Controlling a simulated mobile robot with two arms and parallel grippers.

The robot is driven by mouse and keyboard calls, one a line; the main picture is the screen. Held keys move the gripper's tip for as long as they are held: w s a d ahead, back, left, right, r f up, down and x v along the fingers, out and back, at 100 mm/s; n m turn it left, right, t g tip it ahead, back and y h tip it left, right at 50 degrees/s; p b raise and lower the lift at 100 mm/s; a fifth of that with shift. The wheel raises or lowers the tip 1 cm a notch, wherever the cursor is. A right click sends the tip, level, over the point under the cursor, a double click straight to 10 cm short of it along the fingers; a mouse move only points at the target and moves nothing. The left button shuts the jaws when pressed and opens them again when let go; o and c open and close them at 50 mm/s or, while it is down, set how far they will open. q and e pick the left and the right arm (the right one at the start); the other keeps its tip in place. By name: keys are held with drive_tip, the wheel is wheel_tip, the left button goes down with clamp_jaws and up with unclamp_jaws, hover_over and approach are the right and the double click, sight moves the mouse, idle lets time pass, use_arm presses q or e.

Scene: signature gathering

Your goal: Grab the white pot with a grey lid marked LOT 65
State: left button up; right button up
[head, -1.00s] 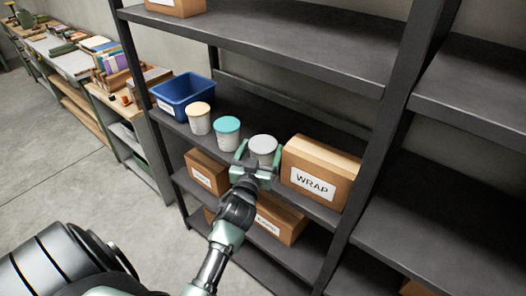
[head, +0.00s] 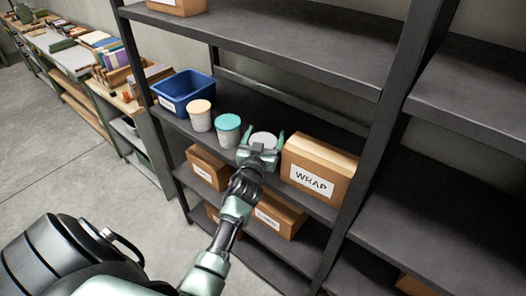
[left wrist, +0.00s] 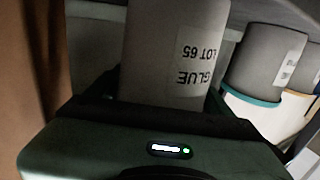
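The white pot with a grey lid (head: 263,138) stands on the middle shelf, left of the WRAP box. In the left wrist view the pot (left wrist: 165,50) fills the middle, upside down, and its label reads GLUE LOT 65. My left gripper (head: 261,141) has reached the pot, with one green finger on each side of it. The fingers look open around the pot, and I see no clear closing on it. The gripper body hides the pot's lower front in the head view. My right gripper is not in view.
A teal-lidded pot (head: 227,131) and an orange-lidded pot (head: 200,115) stand to the left, then a blue bin (head: 184,93). The WRAP box (head: 318,170) is close on the right. More boxes sit on the shelf below (head: 208,167).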

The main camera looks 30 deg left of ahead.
use_arm(q)
drive_tip(key=c, duration=0.3)
drive_tip(key=shift+r, duration=0.15)
